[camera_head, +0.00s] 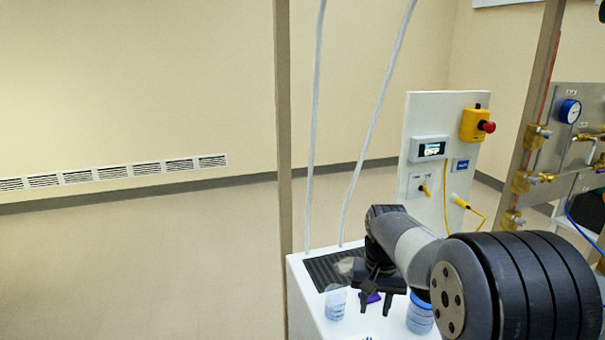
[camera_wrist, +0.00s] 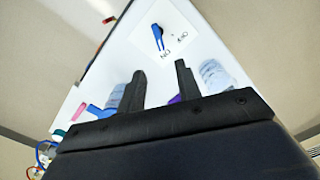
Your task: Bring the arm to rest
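My arm reaches in from the lower right of the head view. My gripper (camera_head: 378,301) is over the white bench top (camera_head: 309,309), pointing down. In the wrist view my gripper (camera_wrist: 160,85) has its two black fingers apart, with nothing held between their tips. A clear ribbed container (camera_head: 335,302) stands left of the gripper. A bluish container (camera_head: 419,314) stands to its right, partly behind my arm. A purple item (camera_head: 369,298) shows just behind the fingers. Whether the fingers touch anything is hard to tell.
A white panel (camera_head: 440,135) with a display and a red-topped yellow stop button (camera_head: 477,125) stands behind the bench. A blue-handled switch (camera_wrist: 157,36) shows in the wrist view. Brass valves and a gauge (camera_head: 570,111) are at right. The floor (camera_head: 150,260) at left is clear.

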